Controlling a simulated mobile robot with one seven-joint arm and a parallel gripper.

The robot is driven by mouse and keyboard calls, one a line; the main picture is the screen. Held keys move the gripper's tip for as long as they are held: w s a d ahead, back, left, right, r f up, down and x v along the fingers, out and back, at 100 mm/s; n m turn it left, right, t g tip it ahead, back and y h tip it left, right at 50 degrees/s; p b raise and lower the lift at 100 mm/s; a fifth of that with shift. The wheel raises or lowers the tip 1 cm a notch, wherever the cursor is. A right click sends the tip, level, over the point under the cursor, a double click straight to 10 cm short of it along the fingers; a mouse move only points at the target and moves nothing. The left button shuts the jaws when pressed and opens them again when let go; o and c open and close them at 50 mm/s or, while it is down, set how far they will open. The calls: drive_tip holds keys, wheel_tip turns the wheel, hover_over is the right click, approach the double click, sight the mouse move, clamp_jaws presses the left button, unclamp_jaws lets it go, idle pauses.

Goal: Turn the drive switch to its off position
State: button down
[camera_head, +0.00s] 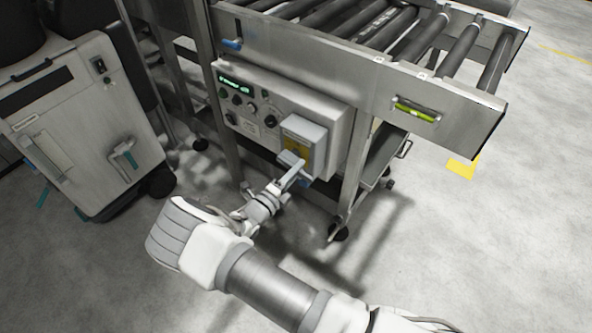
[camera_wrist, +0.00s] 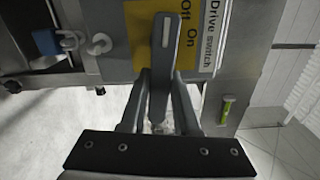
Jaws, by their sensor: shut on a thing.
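The drive switch has a grey lever handle (camera_wrist: 163,60) with a white line near its end. In the wrist view, the handle runs nearly upright in the picture, beside a yellow plate (camera_wrist: 200,25) marked Off and On and a white "Drive switch" label (camera_wrist: 212,38). I cannot tell for certain which mark it points to. My gripper (camera_wrist: 160,88) has one finger on each side of the handle and is shut on it. In the head view, my gripper (camera_head: 291,176) reaches the front of the grey switch box (camera_head: 312,141); the fingers partly hide the handle.
A control panel (camera_head: 243,103) with knobs and a green display is left of the switch box, under a roller conveyor (camera_head: 365,65). A grey wheeled machine (camera_head: 85,125) stands at the left. A blue block (camera_wrist: 45,42) shows in the wrist view.

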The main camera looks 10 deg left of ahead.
drive_tip(key=shift+r+n, duration=0.2)
drive_tip(key=shift+n, duration=0.5)
drive_tip(key=c, duration=0.6)
unclamp_jaws()
drive_tip(key=shift+c, duration=0.2)
drive_tip(key=shift+r, duration=0.1)
drive_tip(key=p+v, duration=0.1)
drive_tip(key=v, duration=1.6)
drive_tip(key=shift+s+p, duration=0.25)
drive_tip(key=shift+p, duration=0.05)
drive_tip(key=shift+a, duration=0.15)
